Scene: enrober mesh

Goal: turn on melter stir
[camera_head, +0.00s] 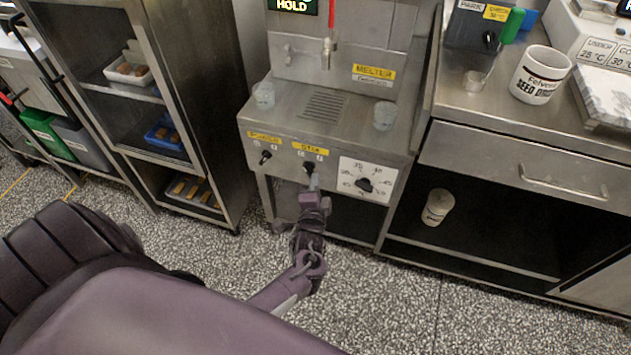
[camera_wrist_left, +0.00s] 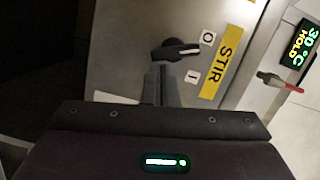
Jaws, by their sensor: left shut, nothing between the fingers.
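The melter (camera_head: 330,115) is a steel machine with a yellow MELTER label. Its front panel has a black stir knob (camera_head: 308,167) under a yellow Stir label (camera_head: 310,149). The stir knob also shows in the left wrist view (camera_wrist_left: 176,50), with O and I marks beside it; its white line points between them, nearer O. My left gripper (camera_head: 314,184) is shut and empty, just below and in front of the stir knob. In the left wrist view its fingertips (camera_wrist_left: 161,72) are right by the knob; I cannot tell whether they touch. My right gripper is not in view.
A second switch (camera_head: 265,157) sits left of the stir knob and a dial (camera_head: 365,185) sits right. Cups (camera_head: 264,95) stand on the melter ledge. A shelf rack (camera_head: 190,95) is left; a steel counter (camera_head: 480,125) with a mug (camera_head: 540,75) is right.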

